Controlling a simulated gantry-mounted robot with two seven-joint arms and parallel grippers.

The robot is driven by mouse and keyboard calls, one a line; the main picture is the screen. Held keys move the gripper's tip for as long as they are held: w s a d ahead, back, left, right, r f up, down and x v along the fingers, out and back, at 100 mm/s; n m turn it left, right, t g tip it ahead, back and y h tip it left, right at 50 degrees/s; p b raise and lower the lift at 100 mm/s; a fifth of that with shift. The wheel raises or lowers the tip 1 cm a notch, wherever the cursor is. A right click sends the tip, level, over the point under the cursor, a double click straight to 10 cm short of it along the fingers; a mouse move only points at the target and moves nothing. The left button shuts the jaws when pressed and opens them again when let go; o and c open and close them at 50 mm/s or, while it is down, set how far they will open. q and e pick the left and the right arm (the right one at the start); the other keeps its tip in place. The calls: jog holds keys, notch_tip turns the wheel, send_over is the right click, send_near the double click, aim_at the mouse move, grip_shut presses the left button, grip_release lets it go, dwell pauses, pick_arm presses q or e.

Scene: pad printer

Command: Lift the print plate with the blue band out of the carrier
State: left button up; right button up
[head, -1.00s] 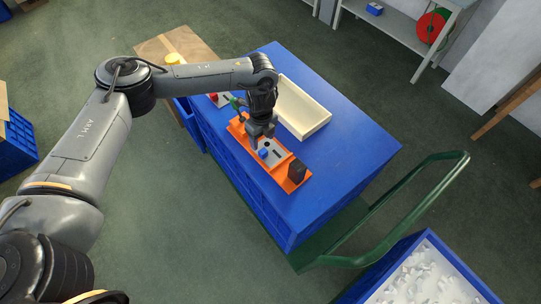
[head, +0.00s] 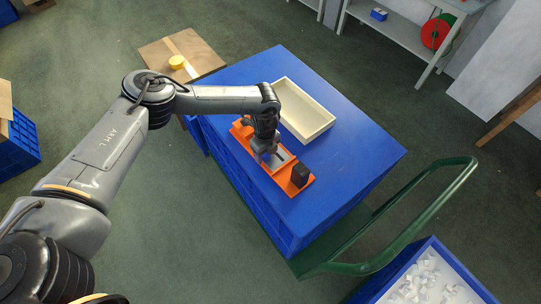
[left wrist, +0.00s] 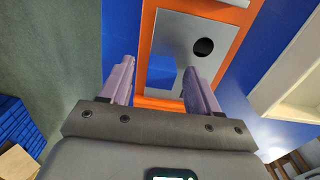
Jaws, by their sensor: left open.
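The orange carrier (head: 289,187) lies on the blue top of a cart. A grey plate (head: 281,161) sits in it, partly hidden by my left gripper. In the left wrist view the grey plate (left wrist: 178,32) has a dark round hole and a blue block or band (left wrist: 162,72) near its lower end. My left gripper (head: 267,157) is open over the plate. In the left wrist view its fingers (left wrist: 160,66) stand either side of the blue part, with gaps visible. I cannot tell how high the fingertips are above the plate. My right gripper is not in view.
A cream tray (head: 322,130) lies just right of the carrier. The blue top (head: 365,150) is clear further right. A green cart handle (head: 425,205) rises beyond it.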

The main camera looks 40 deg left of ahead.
pick_arm(q)
jog(key=shift+f, duration=0.4)
grip_shut()
jog(key=shift+r, duration=0.1)
